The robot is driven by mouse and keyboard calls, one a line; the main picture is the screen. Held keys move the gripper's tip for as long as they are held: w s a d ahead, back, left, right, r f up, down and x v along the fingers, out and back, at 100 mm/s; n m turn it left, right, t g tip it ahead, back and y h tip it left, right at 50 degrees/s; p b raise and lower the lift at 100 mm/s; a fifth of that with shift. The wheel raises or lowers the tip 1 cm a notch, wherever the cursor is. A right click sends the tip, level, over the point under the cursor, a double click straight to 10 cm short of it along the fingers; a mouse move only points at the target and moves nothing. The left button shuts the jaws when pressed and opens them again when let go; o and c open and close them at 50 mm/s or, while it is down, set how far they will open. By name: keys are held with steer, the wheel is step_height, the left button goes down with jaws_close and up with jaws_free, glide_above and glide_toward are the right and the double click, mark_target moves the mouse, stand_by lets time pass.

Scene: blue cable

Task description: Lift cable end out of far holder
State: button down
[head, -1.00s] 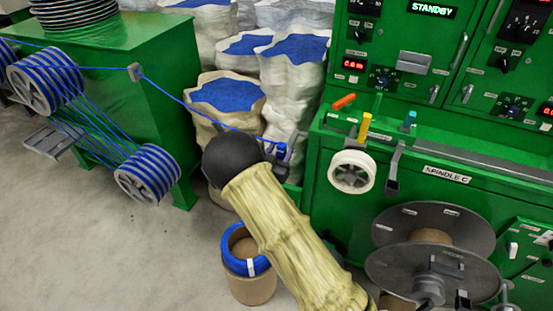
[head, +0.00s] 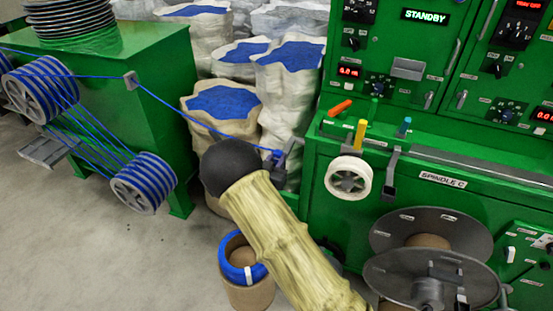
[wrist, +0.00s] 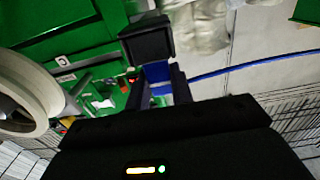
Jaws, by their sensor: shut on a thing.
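The blue cable (head: 205,118) runs from the guide on the green stand down to the right, to its blue end (head: 275,157) just beyond my black wrist. A small grey holder (head: 294,146) is close to the right of that end. In the wrist view my gripper (wrist: 158,90) is shut on the blue cable end (wrist: 157,74), with a dark finger on each side. The cable (wrist: 255,62) leaves to the right there. A dark block (wrist: 147,38) sits just above the blue part. My wrist hides much of the grip in the head view, so I cannot tell whether the end is clear of the holder.
The green machine (head: 325,225) stands right of the grip, with a white spool (head: 349,196) and a grey hook (head: 391,175) on its front. Sacks with blue contents (head: 222,103) stand behind. A tan bin (head: 250,293) with a blue coil is below. Floor at left is open.

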steer(key=shift+r+p, duration=0.55)
steer(key=shift+r, duration=0.55)
stand_by(1.5)
steer(key=shift+r+p, duration=1.5)
steer(key=shift+r, duration=1.15)
